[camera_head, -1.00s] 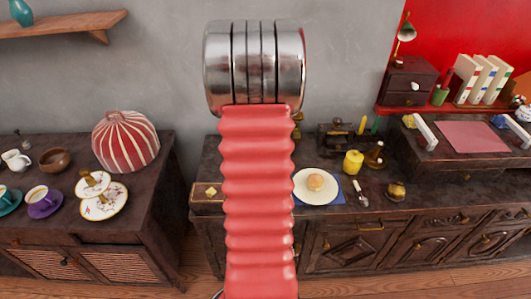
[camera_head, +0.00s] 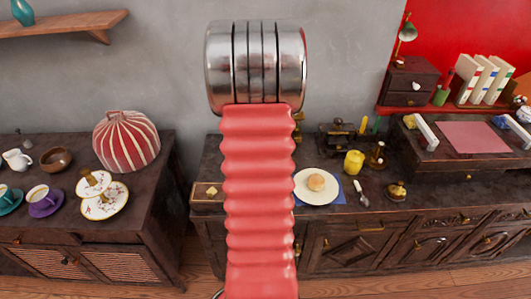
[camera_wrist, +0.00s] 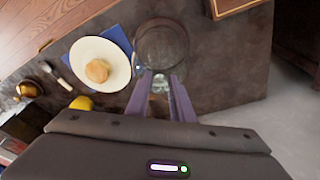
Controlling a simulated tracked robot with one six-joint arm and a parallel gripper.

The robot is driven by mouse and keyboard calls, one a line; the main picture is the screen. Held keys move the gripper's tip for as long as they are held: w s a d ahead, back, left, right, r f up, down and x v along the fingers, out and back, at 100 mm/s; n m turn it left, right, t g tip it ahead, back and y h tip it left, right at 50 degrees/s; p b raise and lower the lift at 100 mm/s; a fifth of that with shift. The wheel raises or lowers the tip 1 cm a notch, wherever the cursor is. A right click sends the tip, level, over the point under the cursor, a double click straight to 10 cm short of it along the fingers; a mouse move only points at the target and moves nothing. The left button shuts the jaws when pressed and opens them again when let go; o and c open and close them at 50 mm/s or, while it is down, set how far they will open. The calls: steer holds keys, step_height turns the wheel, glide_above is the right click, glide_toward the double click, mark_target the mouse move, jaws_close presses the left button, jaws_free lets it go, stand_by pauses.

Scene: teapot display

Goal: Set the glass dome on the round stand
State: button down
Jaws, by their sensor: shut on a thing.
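In the wrist view the clear glass dome (camera_wrist: 162,45) shows as a round see-through outline over the dark cabinet top. My gripper (camera_wrist: 160,78) has its purple fingers closed at the near edge of the dome. The dome sits beside the white plate (camera_wrist: 99,64); I cannot tell whether it is lifted or touching the top. I cannot make out a round stand under the glass. In the head view my own red arm hides the gripper and the dome.
A bun (camera_head: 315,181) lies on the white plate over a blue napkin, with a spoon (camera_head: 363,193) and a brass bell (camera_head: 396,191) to its right. A yellow cup (camera_head: 354,162) stands behind. A small wooden tray (camera_head: 207,195) is left of my arm.

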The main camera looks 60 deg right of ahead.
steer(key=shift+f, duration=0.3)
steer(key=c, duration=1.8)
jaws_free()
steer(key=r, duration=0.3)
steer(key=a+r, duration=0.1)
steer(key=r, duration=0.3)
steer(key=a+r, duration=0.1)
steer(key=r, duration=0.2)
steer(key=shift+w+a+r, duration=0.1)
steer(key=shift+w+r, duration=0.15)
steer(key=shift+r, duration=0.1)
